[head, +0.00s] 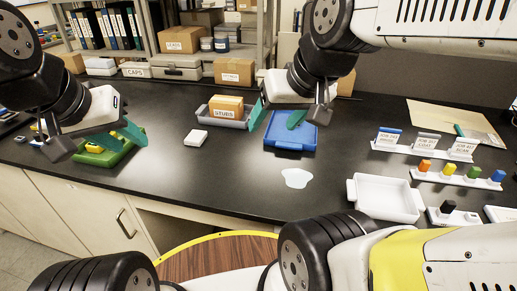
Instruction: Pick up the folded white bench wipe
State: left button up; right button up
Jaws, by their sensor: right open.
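A small white folded block, which looks like the bench wipe (197,137), lies flat on the black bench, left of the middle. My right gripper (275,121) is open, with its teal fingers apart over the blue tray's left side. It is right of the wipe and apart from it. My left gripper (114,141) is over the green tray, left of the wipe and not touching it. One teal finger shows clearly; the rest is partly hidden, so I cannot tell its opening.
A flat white puddle-like patch (297,178) lies in front of the blue tray (291,145). The green tray (123,156) holds yellow pieces. A box marked STUBS (226,106) stands in a grey bin behind the wipe. A white tray (384,202) is at right. Bench around the wipe is clear.

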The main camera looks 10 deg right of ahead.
aim_at(196, 137)
jog(key=i+j+z, duration=0.1)
jog(key=j+z, duration=0.75)
jog(key=j, duration=0.2)
